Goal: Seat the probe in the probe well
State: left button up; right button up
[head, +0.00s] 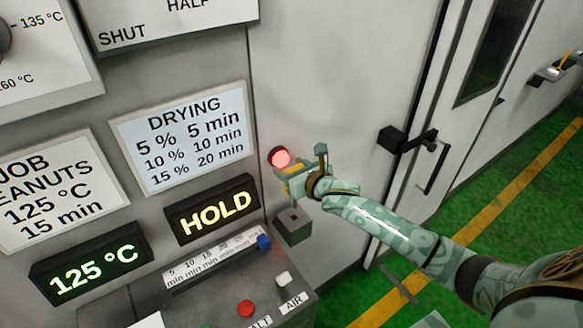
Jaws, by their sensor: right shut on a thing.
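My right gripper (298,178) is in front of the pale machine wall, just below a glowing red round light (281,158) in a dark ring. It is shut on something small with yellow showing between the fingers. This may be the probe, but the gripper hides most of it. Below the gripper, a grey box (293,228) with a small dark opening in its top is fixed to the wall. It may be the probe well. The held thing appears above and apart from it. My left gripper is not in view.
A control panel with a blue knob (264,241), a red button (246,308) and a white button (283,278) stands at lower left. Displays read HOLD (214,208) and 125 °C (92,272). A black door latch (405,140) juts out at right. Green floor lies beyond.

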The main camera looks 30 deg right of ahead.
notch_tip(320, 180, down, 8)
jog(key=b, duration=0.6)
jog(key=shift+f+b, duration=0.15)
jog(key=shift+b, duration=0.15)
dwell(0.3)
jog(key=o, duration=1.1)
jog(key=v, duration=1.6)
jog(key=shift+s+p, duration=0.2)
jog(key=shift+p, duration=0.1)
